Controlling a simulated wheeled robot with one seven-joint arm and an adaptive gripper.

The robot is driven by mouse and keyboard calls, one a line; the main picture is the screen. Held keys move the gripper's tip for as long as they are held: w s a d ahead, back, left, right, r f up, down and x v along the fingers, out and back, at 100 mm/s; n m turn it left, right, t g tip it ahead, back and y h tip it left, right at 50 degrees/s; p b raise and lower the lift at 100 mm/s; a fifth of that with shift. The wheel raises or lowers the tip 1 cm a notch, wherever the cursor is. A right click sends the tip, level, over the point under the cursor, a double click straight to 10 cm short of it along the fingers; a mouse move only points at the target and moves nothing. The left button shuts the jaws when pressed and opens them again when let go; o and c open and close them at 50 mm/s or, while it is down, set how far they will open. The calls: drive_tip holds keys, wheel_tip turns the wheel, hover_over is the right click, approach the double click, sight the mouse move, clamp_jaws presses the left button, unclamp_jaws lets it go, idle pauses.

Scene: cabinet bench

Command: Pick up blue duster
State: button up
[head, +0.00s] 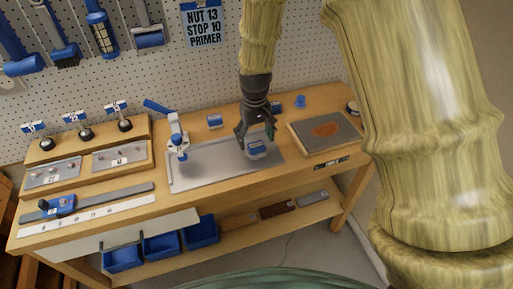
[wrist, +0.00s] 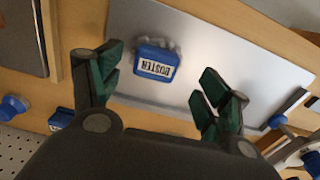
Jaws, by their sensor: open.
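The blue duster (wrist: 156,63) has a white label reading DUSTER and grey bristles along one edge. It lies on the grey metal plate (wrist: 210,45) of the bench. In the head view the duster (head: 257,149) sits near the right end of the plate (head: 205,170). My gripper (head: 257,145) is above the duster, and its dark fingers partly cover it there. In the wrist view my gripper (wrist: 158,88) is open, with green-padded fingers spread apart. The duster shows between and beyond the fingertips, a little left of centre. No contact is visible.
A blue and white stand tool (head: 177,138) stands at the plate's left part. A tray with an orange patch (head: 326,129) lies to the right. Small blue items (head: 215,121) sit behind the plate. The pegboard (head: 185,80) rises behind. The plate's middle is clear.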

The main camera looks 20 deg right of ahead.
sight(256, 144)
drive_tip(key=shift+w+d+f+p, duration=0.15)
drive_tip(key=shift+f+p, duration=0.25)
drive_tip(key=shift+f, duration=0.3)
drive_tip(key=shift+d+f+p, duration=0.1)
drive_tip(key=shift+f+p, duration=0.3)
drive_tip(key=shift+f, duration=0.3)
drive_tip(key=shift+f+p, duration=0.3)
drive_tip(key=shift+f, duration=0.95)
drive_tip(key=c, duration=1.1)
